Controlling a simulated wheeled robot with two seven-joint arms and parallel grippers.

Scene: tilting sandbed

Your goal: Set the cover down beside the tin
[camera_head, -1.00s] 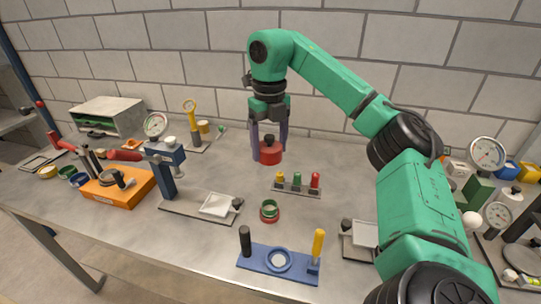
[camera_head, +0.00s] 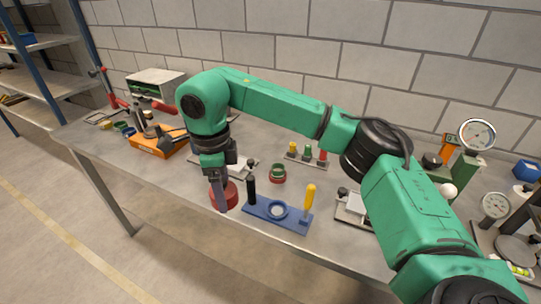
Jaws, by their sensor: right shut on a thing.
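My right gripper (camera_head: 222,196) points down and is shut on the red round cover (camera_head: 231,193). The fingers hide part of the cover, and its knob is not visible. The cover is at the front part of the table, left of the blue stand. I cannot tell whether it touches the tabletop. The tin (camera_head: 277,174), small and round with a red base and a green rim, stands open on the table to the right of and behind the cover. My left gripper is not in view.
The blue stand (camera_head: 262,217) with a black post and a yellow post lies between the cover and the right side. A rack with coloured pegs (camera_head: 307,156) stands behind the tin. An orange box (camera_head: 157,146) is at the left. The table's front edge is close to the cover.

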